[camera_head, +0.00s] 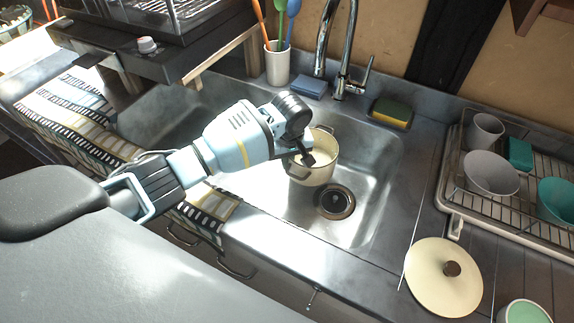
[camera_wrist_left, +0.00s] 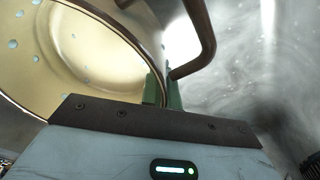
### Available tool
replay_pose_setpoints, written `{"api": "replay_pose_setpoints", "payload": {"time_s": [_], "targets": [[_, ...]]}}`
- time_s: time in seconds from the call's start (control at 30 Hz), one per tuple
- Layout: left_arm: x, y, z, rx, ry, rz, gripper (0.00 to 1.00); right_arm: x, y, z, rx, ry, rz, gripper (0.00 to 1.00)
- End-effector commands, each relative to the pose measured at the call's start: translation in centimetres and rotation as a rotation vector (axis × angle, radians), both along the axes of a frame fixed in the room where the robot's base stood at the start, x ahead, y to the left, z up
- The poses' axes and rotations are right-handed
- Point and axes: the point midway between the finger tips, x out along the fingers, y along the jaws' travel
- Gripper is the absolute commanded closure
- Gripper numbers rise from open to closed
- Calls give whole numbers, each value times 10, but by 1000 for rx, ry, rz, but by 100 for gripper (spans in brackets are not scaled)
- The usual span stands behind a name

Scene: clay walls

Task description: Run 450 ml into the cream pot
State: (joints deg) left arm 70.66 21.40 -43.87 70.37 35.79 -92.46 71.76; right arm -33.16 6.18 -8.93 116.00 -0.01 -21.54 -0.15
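The cream pot (camera_head: 312,172) is in the sink basin (camera_head: 372,185), just behind the drain (camera_head: 335,201). My left gripper (camera_head: 303,160) is at the pot's near left rim. In the left wrist view the pot (camera_wrist_left: 85,55) is large at the left, its pale inside speckled with light blue spots. The narrow green fingers (camera_wrist_left: 163,90) stand close on either side of its brown rim, beside a brown handle (camera_wrist_left: 205,35). The chrome tap (camera_head: 322,45) is behind the pot, with its lever (camera_head: 366,72) at the right. No water stream shows. My right gripper is out of view.
A cream lid (camera_head: 443,278) lies on the right counter. A dish rack (camera_head: 500,205) with bowls and a cup stands at the right. Sponges (camera_head: 392,112) and a utensil cup (camera_head: 278,64) line the back ledge. A striped towel (camera_head: 65,110) lies at the left.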

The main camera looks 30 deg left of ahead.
Motion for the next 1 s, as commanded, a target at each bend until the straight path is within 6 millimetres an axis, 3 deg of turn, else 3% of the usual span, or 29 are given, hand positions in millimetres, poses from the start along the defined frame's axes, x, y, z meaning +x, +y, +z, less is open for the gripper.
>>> {"api": "replay_pose_setpoints", "payload": {"time_s": [0.1,0.4,1.0], "targets": [[2,-1,15,-3,-8,0,100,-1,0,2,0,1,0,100],[2,-1,33,-3,-8,0,100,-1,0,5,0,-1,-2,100],[2,-1,44,-4,-8,0,100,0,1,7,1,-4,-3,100]]}}
